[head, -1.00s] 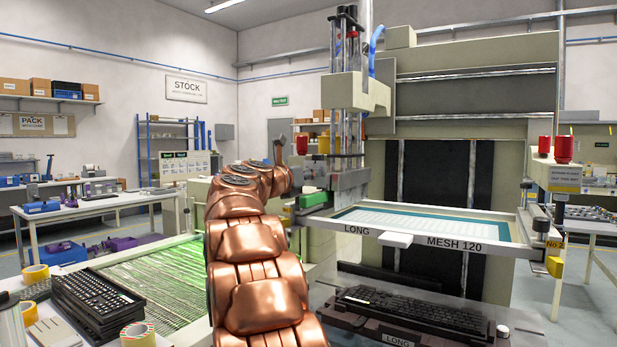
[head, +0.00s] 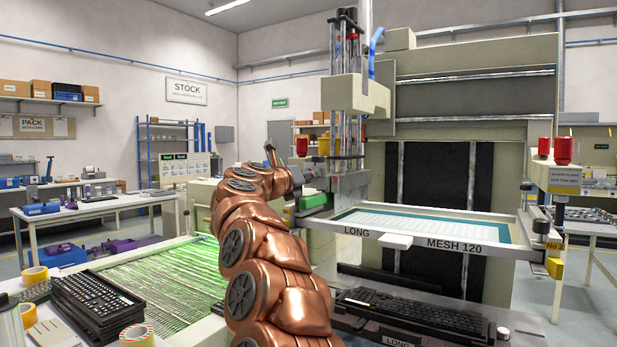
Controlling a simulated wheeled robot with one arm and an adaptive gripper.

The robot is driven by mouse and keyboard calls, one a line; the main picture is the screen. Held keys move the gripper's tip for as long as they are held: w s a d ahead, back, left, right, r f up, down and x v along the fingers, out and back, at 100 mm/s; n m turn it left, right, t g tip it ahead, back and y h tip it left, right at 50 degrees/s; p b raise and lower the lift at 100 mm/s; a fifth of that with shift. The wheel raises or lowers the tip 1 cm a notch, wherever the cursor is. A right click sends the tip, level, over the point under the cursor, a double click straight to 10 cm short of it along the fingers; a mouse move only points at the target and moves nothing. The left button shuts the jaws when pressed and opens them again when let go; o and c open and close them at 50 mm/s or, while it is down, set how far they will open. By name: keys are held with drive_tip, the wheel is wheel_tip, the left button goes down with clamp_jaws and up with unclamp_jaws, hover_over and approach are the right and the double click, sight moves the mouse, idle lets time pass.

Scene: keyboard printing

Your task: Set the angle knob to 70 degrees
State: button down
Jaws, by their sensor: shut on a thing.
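My copper arm reaches up to the printing machine's head carriage (head: 350,183), left of the screen frame. My gripper (head: 318,174) is a small grey shape at the arm's end, against the left side of that carriage. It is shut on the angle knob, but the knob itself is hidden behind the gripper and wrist. I cannot read any angle scale or pointer from here.
The screen frame (head: 430,242), marked LONG and MESH 120, lies right of the gripper. Below it a black keyboard (head: 412,310) sits on the fixture.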

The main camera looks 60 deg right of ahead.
drive_tip(key=shift+n, duration=0.3)
drive_tip(key=shift+w+r+n+p, duration=0.1)
drive_tip(key=shift+r+n+p, duration=0.1)
drive_tip(key=shift+n+p, duration=0.95)
drive_tip(key=n+p, duration=0.5)
drive_tip(key=shift+r, duration=0.1)
drive_tip(key=n+p, duration=0.5)
drive_tip(key=shift+n+p, duration=0.25)
drive_tip(key=shift+p, duration=0.05)
drive_tip(key=shift+f+n+p, duration=0.25)
drive_tip(key=shift+n+p, duration=0.9)
drive_tip(key=shift+n, duration=0.15)
drive_tip(key=c, duration=0.9)
unclamp_jaws()
drive_tip(key=shift+f, duration=0.1)
